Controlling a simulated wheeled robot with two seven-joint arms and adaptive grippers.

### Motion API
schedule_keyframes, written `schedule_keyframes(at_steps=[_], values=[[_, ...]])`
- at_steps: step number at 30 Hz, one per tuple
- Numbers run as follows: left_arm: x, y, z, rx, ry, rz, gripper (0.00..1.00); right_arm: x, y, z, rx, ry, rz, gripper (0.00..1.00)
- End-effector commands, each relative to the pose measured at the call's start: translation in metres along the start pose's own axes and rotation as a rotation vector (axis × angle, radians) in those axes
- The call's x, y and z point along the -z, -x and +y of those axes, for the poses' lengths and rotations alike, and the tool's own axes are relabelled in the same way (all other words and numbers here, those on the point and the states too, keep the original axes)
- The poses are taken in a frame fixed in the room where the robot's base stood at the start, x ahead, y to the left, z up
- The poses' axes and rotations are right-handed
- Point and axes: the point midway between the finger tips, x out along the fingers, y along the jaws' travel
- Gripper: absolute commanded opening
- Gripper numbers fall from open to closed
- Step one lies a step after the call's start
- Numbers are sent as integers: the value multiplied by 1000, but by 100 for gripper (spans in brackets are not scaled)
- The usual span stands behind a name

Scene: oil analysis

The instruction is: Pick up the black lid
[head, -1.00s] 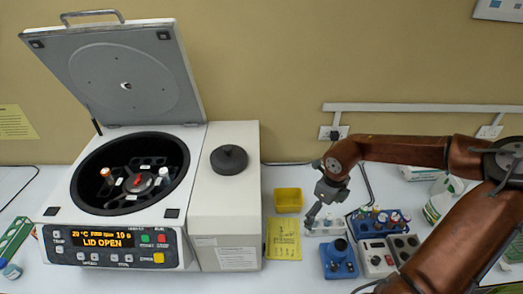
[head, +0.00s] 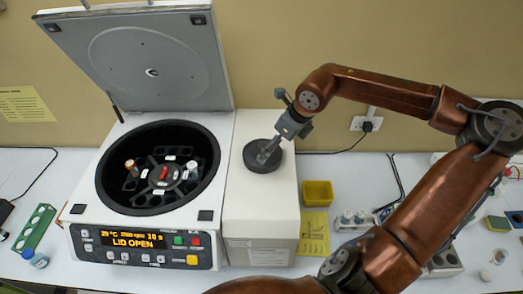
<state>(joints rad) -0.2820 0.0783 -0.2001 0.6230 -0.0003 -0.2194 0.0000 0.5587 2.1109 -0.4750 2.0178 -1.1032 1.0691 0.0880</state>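The black lid (head: 256,163), a round disc with a raised knob in the middle, lies flat on top of the white housing at the right side of the centrifuge (head: 140,258). My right gripper (head: 266,154) reaches down from the upper right, and its fingertips are at the lid's knob. The fingers hide part of the knob, and I cannot tell whether they are closed on it. My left gripper is not in view.
The centrifuge's hinged cover (head: 150,70) stands open behind its bowl, where tubes sit in the rotor. A yellow bin (head: 318,194) and a yellow sheet (head: 314,232) lie right of the machine. A green rack (head: 36,228) stands at far left. My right arm covers much of the right side.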

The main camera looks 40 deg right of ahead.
Motion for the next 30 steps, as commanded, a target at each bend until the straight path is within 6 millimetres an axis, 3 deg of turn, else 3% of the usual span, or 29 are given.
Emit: schedule_keyframes(at_steps=[3, 7, 10, 15, 17, 26, 30], values=[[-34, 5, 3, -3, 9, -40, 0, -6, -12, 1, -9, 4, 6, 100], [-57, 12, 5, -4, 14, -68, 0, -11, -24, 2, -13, 3, 5, 100], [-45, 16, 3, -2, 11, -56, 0, -12, -33, 3, -11, 3, 4, 100], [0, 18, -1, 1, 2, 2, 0, -12, -52, 3, -9, 2, 5, 100], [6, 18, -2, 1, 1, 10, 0, -12, -56, 2, -8, 4, 4, 100], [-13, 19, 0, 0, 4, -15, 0, -11, -60, 2, -6, 3, 4, 99], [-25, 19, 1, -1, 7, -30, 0, -11, -60, 2, -6, 3, 4, 90]])
